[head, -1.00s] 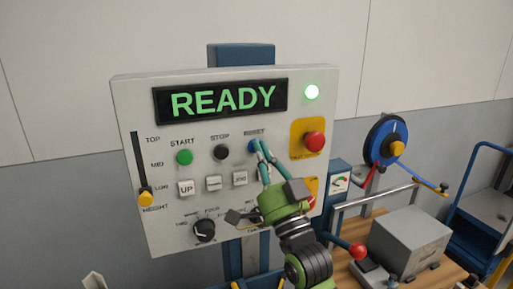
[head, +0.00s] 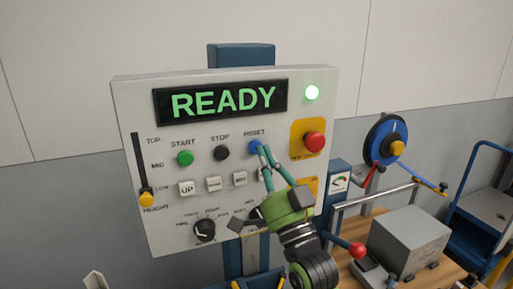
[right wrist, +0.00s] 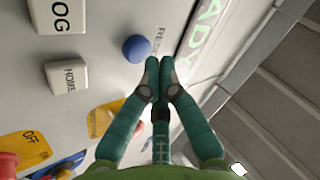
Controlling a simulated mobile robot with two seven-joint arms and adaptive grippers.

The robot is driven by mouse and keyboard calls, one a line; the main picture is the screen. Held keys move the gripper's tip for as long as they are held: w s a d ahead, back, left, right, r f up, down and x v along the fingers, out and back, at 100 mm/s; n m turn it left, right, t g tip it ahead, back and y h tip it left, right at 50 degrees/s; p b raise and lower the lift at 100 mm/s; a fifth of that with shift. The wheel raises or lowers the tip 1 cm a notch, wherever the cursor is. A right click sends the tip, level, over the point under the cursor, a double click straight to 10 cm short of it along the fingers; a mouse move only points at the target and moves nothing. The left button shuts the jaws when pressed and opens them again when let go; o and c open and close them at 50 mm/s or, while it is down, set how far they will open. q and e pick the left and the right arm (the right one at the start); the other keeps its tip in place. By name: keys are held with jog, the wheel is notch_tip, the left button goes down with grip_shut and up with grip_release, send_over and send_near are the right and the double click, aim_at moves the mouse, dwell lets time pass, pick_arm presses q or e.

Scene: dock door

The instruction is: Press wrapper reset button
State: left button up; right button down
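The blue reset button (head: 254,146) sits on the upper right of the grey control panel (head: 150,105), under the display (head: 221,101), which reads READY in green. In the right wrist view the same button (right wrist: 136,48) is a blue dome just left of my fingertips. My right gripper (head: 265,150) has its fingertips together, with nothing seen between them. The tips are just below and right of the button in the head view, and a small gap shows in the right wrist view (right wrist: 160,65). My left gripper is not in view.
A green start button (head: 184,158), a black stop button (head: 221,152) and a red emergency button (head: 314,140) are near the reset button. A green lamp (head: 312,93) is lit. A grey box (head: 409,240) stands on the bench at right.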

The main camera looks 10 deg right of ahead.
jog(key=s, duration=0.2)
jog(key=s+d+p, duration=0.1)
jog(key=s, duration=0.2)
jog(key=shift+f, duration=0.1)
dwell(0.7)
